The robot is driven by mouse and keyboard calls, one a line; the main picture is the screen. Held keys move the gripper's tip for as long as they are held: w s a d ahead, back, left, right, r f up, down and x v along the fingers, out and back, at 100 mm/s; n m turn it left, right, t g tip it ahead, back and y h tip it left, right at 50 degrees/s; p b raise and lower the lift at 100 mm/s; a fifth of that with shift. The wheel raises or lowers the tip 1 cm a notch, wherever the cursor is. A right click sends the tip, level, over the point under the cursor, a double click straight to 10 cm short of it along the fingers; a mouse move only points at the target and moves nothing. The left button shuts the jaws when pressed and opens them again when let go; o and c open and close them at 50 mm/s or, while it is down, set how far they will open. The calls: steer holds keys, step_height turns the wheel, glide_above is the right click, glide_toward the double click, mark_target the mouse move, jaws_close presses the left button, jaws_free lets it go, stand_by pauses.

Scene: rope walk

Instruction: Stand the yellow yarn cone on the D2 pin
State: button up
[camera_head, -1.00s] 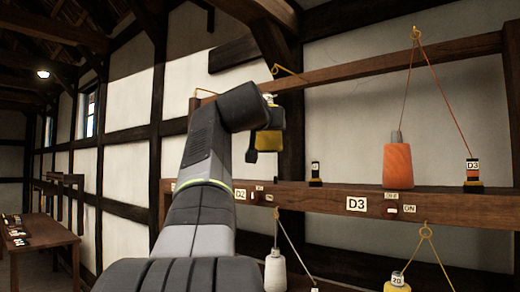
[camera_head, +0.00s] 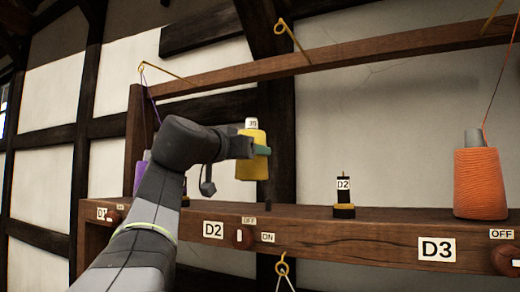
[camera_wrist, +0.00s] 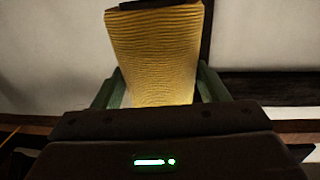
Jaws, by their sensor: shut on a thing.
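The yellow yarn cone (camera_head: 251,168) is held by my gripper (camera_head: 256,151), upright and above the wooden shelf rail, with a pale tip on top. In the wrist view the cone (camera_wrist: 157,55) fills the space between the green fingers of my gripper (camera_wrist: 160,88). The D2 plate (camera_head: 213,230) is on the rail front, to the left of the pin. The cone's underside is hidden from view.
An orange cone (camera_head: 480,182) stands farther right, by the D3 plate (camera_head: 436,249). A purple cone (camera_head: 141,178) is partly hidden behind my arm. A yellow hook (camera_head: 290,38) hangs above.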

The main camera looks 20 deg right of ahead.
mark_target(256, 170)
steer(key=shift+s+d+f+m+g+h+b, duration=0.4)
steer(key=shift+s+f+g+b, duration=0.3)
steer(key=shift+f, duration=0.25)
steer(key=shift+s+d+f+m+g+h+b, duration=0.25)
steer(key=shift+s+d+f+m+g+b, duration=0.1)
steer(key=shift+s+f+m+g+b, duration=0.45)
steer(key=shift+s+d+f+m+g+h+b, duration=0.2)
steer(key=shift+s+d+f+g+h+b, duration=0.3)
steer(key=shift+f, duration=0.55)
steer(key=shift+s+a, duration=0.15)
steer(key=shift+s, duration=0.05)
steer(key=shift+b, duration=0.55)
steer(key=shift+f+b, duration=0.55)
steer(key=shift+b, duration=0.05)
steer(key=o, duration=0.8)
steer(key=shift+a, duration=0.1)
